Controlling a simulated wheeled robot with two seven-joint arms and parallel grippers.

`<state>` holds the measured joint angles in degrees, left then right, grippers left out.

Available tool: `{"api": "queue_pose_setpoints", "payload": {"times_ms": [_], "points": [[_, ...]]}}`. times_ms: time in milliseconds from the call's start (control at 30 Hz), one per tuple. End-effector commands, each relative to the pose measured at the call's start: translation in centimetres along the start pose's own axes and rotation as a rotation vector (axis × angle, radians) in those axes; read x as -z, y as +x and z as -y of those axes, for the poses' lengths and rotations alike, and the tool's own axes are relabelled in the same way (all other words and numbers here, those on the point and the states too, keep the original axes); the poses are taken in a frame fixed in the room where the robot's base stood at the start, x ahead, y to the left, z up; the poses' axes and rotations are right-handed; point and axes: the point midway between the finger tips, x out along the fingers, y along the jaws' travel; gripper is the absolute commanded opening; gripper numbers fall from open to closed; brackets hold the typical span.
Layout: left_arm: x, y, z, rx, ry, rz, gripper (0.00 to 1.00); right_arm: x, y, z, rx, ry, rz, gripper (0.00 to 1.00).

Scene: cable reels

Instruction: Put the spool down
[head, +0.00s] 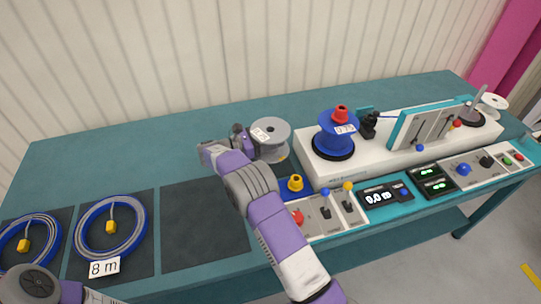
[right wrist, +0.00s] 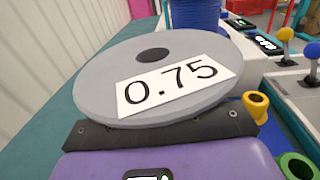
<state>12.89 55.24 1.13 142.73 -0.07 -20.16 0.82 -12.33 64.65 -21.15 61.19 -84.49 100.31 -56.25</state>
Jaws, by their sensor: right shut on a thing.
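A grey spool (head: 270,138) with a white label is held by my right gripper (head: 243,142) over the back of the table, left of the white machine. In the right wrist view the spool (right wrist: 160,55) fills the middle, its label reads 0.75, and its round centre hole shows. The dark jaw (right wrist: 160,137) of my right gripper lies against its near edge. The spool's underside is hidden, so I cannot tell if it touches the table. My left gripper is not in view; only part of my left arm shows at the bottom left.
A blue spool (head: 337,135) with a red top sits on the white machine (head: 318,174). Blue cable coils (head: 84,236) lie on dark mats at left. An empty dark mat (head: 203,228) lies beside them.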

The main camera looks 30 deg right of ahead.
Motion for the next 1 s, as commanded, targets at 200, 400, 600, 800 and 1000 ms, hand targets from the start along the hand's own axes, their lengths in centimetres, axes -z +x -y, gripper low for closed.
{"api": "queue_pose_setpoints", "payload": {"times_ms": [200,400,600,800,1000], "points": [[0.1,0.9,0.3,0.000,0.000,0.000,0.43,2.6,0.0,0.0,0.001,0.000,0.000,0.02],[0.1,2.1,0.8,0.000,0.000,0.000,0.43,6.0,0.0,0.0,0.001,-0.001,0.001,0.02],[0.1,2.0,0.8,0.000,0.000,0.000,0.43,6.3,0.0,0.0,0.001,0.003,0.001,0.02],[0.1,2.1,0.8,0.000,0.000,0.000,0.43,6.5,0.0,0.0,0.001,0.002,0.001,0.02],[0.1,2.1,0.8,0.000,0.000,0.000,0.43,6.6,0.0,0.0,0.001,0.001,-0.001,0.87]]}}
